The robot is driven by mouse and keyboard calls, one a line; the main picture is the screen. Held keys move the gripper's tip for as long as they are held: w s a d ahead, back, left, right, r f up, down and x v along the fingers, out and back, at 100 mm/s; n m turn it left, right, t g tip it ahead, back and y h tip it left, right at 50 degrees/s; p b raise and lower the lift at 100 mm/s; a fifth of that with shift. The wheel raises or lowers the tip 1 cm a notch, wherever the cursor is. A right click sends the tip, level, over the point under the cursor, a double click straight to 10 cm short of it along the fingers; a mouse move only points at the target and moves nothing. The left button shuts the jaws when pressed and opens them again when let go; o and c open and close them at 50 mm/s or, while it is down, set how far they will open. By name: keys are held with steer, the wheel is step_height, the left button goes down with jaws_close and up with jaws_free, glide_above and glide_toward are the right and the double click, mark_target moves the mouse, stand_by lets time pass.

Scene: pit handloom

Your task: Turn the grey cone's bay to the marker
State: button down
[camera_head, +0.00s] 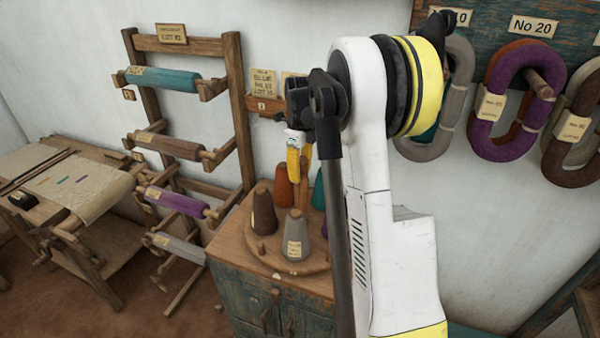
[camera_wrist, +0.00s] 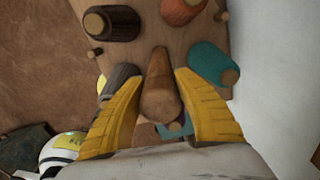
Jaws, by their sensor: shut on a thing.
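In the head view the grey cone (camera_head: 294,238), with a pale label, stands upright at the front of a round wooden turntable (camera_head: 318,267) on a cabinet. My gripper (camera_head: 299,165) is above the turntable, behind the grey cone. In the wrist view my yellow fingers (camera_wrist: 160,85) are closed around a tapered wooden post (camera_wrist: 158,100). The grey cone (camera_wrist: 122,76) shows beside the left finger, partly hidden. A small pale spot (camera_head: 277,276) lies at the turntable's front edge; I cannot tell whether it is the marker.
A brown cone (camera_head: 264,212), an orange cone (camera_head: 285,187) and a teal cone (camera_wrist: 210,65) also stand on the turntable. The blue cabinet (camera_head: 265,300) is below. A rack of yarn rolls (camera_head: 180,148) stands left; yarn hanks (camera_head: 512,105) hang on the wall at right.

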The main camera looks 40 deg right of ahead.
steer(key=shift+m, duration=1.4)
steer(key=c, duration=0.9)
jaws_free()
step_height(320, 180, up, 12)
